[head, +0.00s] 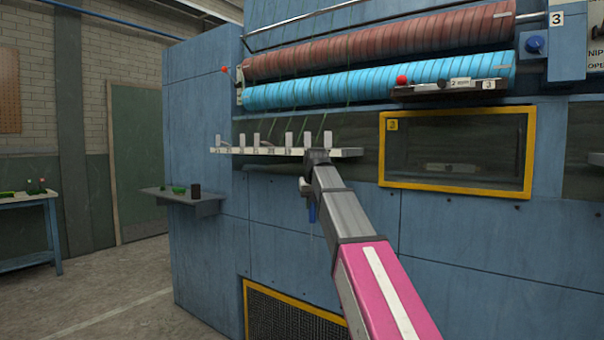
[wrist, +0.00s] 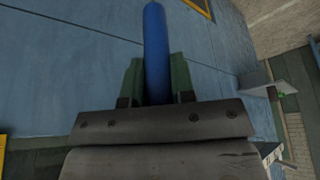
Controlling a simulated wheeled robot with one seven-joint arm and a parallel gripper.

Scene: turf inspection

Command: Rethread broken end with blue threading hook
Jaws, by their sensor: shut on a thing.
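My gripper (wrist: 157,72) is shut on the blue threading hook (wrist: 155,35), whose blue handle stands between the two green fingers in the wrist view. In the head view my gripper (head: 306,187) is just below the white numbered guide rail (head: 255,151), near its right part, with the blue handle (head: 312,213) hanging downward. The hook's tip cannot be made out. Thin green threads (head: 345,118) run from the rollers down toward the rail's upright white guides (head: 289,138). I cannot tell which thread is the broken end.
A red-brown roller (head: 380,42) lies above a cyan roller (head: 370,82). A yellow-framed window (head: 458,185) is right of my arm. A small shelf (head: 205,207) with green items and a black cylinder (head: 195,191) juts out at left.

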